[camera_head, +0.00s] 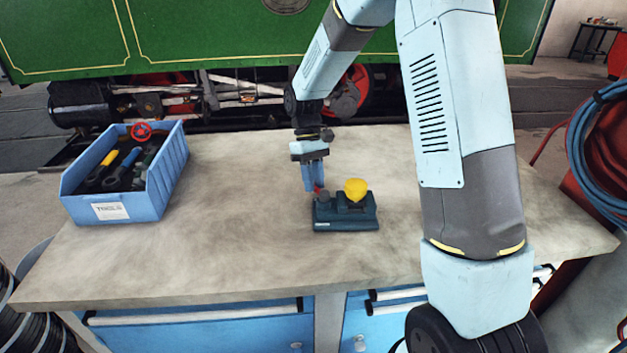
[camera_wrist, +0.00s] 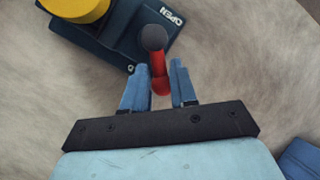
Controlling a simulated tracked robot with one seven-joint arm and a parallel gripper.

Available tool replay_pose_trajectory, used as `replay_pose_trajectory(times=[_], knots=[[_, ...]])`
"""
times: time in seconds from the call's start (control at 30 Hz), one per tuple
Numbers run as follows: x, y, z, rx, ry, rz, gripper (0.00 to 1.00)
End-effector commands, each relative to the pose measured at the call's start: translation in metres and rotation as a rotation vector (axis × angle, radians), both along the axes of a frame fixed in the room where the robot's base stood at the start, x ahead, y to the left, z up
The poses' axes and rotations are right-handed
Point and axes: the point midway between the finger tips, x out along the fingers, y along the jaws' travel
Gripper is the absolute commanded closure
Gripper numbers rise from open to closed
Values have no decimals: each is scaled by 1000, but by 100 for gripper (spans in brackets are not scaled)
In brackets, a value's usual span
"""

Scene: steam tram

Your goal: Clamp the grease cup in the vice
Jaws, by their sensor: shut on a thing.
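The vice (camera_head: 346,222) is a small dark blue block on the bench, right of the middle in the head view. The yellow grease cup (camera_head: 356,188) stands upright at the vice's top; whether its jaws grip it I cannot tell. In the wrist view the cup (camera_wrist: 78,8) is cut off by the top edge, and the vice (camera_wrist: 108,38) shows the word OPEN near its corner. A red lever (camera_wrist: 158,72) with a dark grey knob (camera_wrist: 153,38) is at the vice's side. My gripper (camera_wrist: 158,76) is shut on the red lever; in the head view it (camera_head: 315,188) points down beside the vice.
A blue bin (camera_head: 110,201) with tools stands on the left of the bench (camera_head: 230,235). The bench between bin and vice is clear. The green tram (camera_head: 200,30) stands behind. A blue hose coil (camera_head: 600,150) hangs at the right.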

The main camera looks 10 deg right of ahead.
Motion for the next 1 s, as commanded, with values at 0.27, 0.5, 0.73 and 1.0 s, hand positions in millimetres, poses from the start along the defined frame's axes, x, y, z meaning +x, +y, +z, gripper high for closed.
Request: replay_pose_trajectory(times=[0.27, 0.5, 0.73, 1.0], knots=[[2, -1, 1, 0, -6, -2, 64], [1, -1, 0, -1, -3, -1, 57], [5, 0, 8, 0, -4, -1, 57], [25, 4, 50, 0, -6, -1, 57]])
